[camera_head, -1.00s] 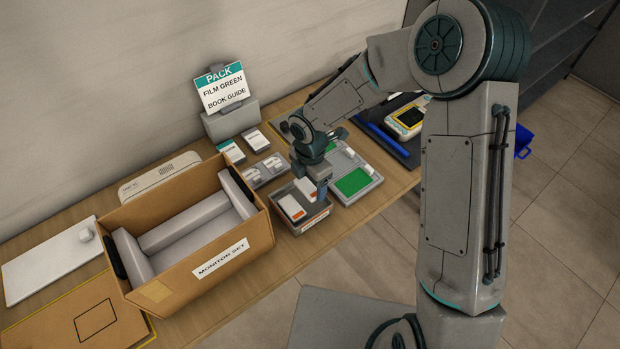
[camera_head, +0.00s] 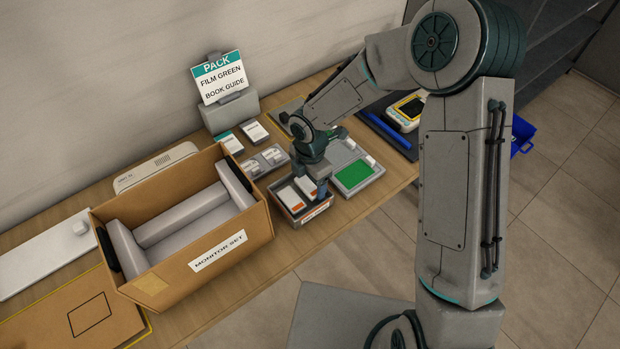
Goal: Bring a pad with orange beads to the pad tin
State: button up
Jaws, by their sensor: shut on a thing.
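The pad tin (camera_head: 308,211) is a small open dark box with an orange-and-white label on its front, on the table right of the carton. White pads (camera_head: 288,196) with orange marks lie in it. My gripper (camera_head: 322,190) points down at the tin's right part, with its fingertips at or inside the rim. It is shut on a pad, which is mostly hidden by the fingers and the wall. I cannot tell its beads or whether it touches the tin floor.
A cardboard carton (camera_head: 258,247) labelled MONITOR SET stands left of the tin. A grey tray with a green panel (camera_head: 354,175) is close on the right. A grey holder (camera_head: 271,156) with small white pieces lies behind. A PACK sign (camera_head: 218,78) stands at the back.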

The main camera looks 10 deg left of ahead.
aim_at(310, 183)
jog(key=shift+f+b, duration=0.6)
jog(key=shift+f, duration=0.25)
dwell(0.3)
jog(key=o, duration=1)
jog(key=shift+o, duration=0.2)
jog(key=shift+r, duration=0.1)
notch_tip(310, 183, up, 14)
jog(key=s+d+r+m+t+h, duration=0.1)
jog(key=s+d+r+m, duration=0.1)
jog(key=d+r+m, duration=0.4)
jog(key=s+d+r+m+t, duration=0.1)
jog(key=s+d+m, duration=0.1)
jog(key=d+m, duration=0.75)
jog(key=s+d+r+m+t+y, duration=0.1)
jog(key=s+d+r+m, duration=0.2)
jog(key=s+d+m, duration=0.7)
jog(key=shift+d+r+m, duration=0.2)
jog(key=shift+d+m, duration=0.05)
jog(key=shift+m, duration=1)
